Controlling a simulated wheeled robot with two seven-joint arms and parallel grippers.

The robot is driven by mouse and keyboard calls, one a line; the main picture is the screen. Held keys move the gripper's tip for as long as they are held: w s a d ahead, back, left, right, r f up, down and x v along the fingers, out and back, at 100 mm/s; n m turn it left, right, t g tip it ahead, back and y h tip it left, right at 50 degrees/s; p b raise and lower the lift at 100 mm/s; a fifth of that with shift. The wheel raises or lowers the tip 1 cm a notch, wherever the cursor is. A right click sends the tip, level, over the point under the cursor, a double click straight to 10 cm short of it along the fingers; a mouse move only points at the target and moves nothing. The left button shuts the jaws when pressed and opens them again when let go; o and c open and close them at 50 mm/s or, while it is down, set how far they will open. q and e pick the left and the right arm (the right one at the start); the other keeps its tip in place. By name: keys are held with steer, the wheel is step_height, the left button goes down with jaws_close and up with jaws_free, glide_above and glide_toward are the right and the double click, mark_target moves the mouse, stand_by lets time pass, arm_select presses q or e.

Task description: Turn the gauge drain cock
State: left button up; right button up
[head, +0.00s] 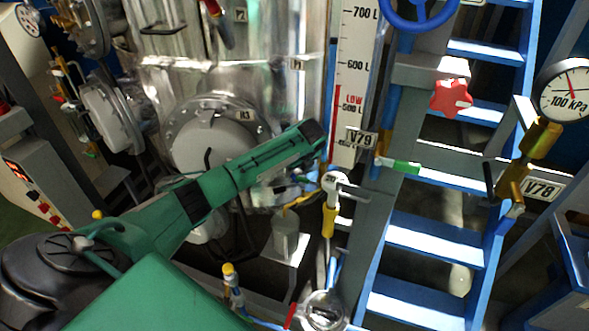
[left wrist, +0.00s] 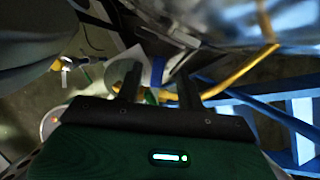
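The level gauge (head: 353,70) is a white scale with a red low band, upright right of the steel vessel. A V79 tag (head: 360,138) is at its lower end. A green-handled lever (head: 400,166) sticks out to the right just below the tag. A pale round fitting (head: 334,181) with a yellow grip (head: 328,222) hangs below the gauge. I cannot tell which is the drain cock. My left gripper (head: 318,140) is beside the gauge's foot, left of the tag. In the left wrist view its two dark fingers (left wrist: 158,84) are apart, with nothing clearly held. My right gripper is not in view.
The steel vessel (head: 245,75) with a round flange (head: 213,138) stands behind my left arm. A blue stair (head: 430,240), a red star knob (head: 451,97), a V78 tag (head: 545,186) and a pressure gauge (head: 567,90) are to the right. Pipes crowd the area below.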

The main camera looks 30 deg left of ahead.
mark_target(293, 175)
arm_select(q)
steer(key=shift+x, duration=1.5)
steer(key=shift+s, duration=0.1)
jaws_close()
